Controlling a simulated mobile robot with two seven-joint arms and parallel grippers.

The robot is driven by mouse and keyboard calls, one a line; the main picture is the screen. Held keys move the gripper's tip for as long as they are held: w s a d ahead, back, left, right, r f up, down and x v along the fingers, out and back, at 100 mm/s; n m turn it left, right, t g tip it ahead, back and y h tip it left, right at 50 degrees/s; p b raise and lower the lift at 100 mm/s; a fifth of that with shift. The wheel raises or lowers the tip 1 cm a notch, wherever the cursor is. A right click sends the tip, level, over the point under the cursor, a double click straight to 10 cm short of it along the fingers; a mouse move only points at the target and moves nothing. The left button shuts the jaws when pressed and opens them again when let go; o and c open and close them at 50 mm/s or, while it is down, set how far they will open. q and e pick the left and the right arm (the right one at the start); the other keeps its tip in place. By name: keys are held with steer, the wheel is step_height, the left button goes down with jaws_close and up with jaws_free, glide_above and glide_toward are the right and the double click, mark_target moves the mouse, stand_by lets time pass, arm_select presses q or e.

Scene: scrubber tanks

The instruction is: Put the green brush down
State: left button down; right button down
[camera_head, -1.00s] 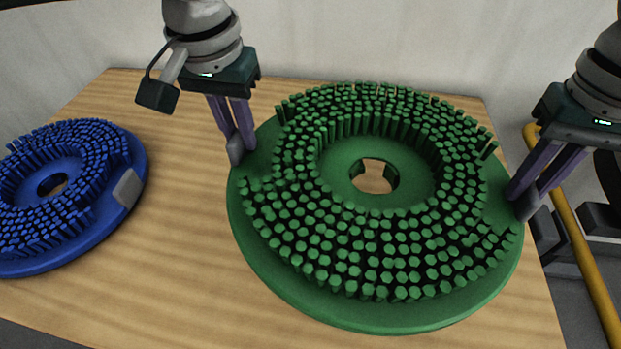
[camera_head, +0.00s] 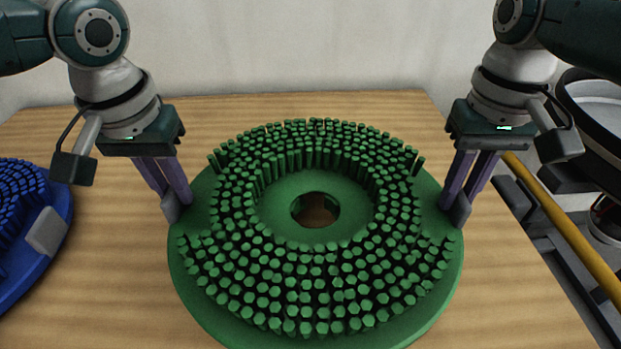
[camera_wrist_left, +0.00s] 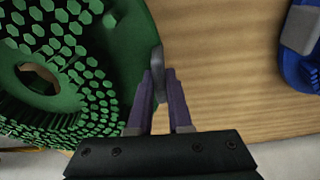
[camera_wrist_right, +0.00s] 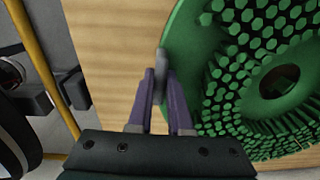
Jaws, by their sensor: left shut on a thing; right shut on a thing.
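The green brush (camera_head: 318,330) is a large round disc with bristles facing up and a hole in its middle. It is over the wooden table, roughly level; I cannot tell whether its underside touches the top. My left gripper (camera_head: 173,208) is shut on a grey tab at its left edge, also seen in the left wrist view (camera_wrist_left: 158,75). My right gripper (camera_head: 457,212) is shut on the matching tab at its right edge, also seen in the right wrist view (camera_wrist_right: 161,75). The brush hides the table beneath it.
A blue brush (camera_head: 30,240) lies on the wooden table (camera_head: 110,290) to the left, with a gap between the two. A pale wall stands behind. Right of the table are a yellow bar (camera_head: 570,235) and dark machine parts.

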mark_target(182, 211)
arm_select(q)
steer(key=shift+a+f, duration=0.1)
arm_select(e)
steer(key=shift+d+f, duration=0.1)
